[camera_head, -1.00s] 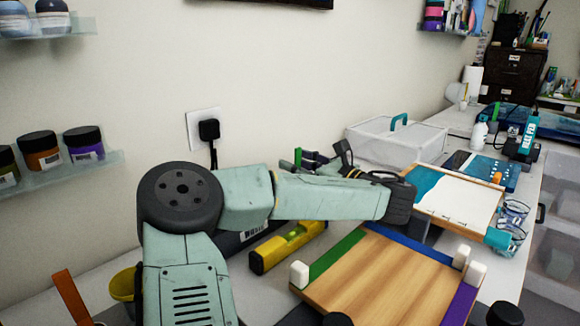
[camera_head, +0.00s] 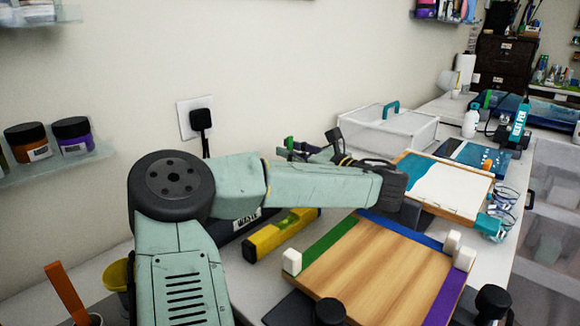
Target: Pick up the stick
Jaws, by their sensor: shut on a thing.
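My gripper (camera_head: 300,150) shows behind my pale green forearm, its dark fingers pointing left. It is shut on a narrow green thing, which looks like a stick (camera_head: 289,143). Only the upper end of this green stick shows; the rest is hidden behind the fingers and forearm. Another stick, orange (camera_head: 66,291), leans in a cup at the lower left, apart from the gripper.
A wooden board (camera_head: 365,270) with coloured edges and white corner blocks lies in front. A yellow level (camera_head: 280,235) lies beside a dark bin marked WASTE (camera_head: 247,220). A clear box (camera_head: 385,135), a blue-and-white panel (camera_head: 445,185) and clear cups (camera_head: 506,200) stand beyond.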

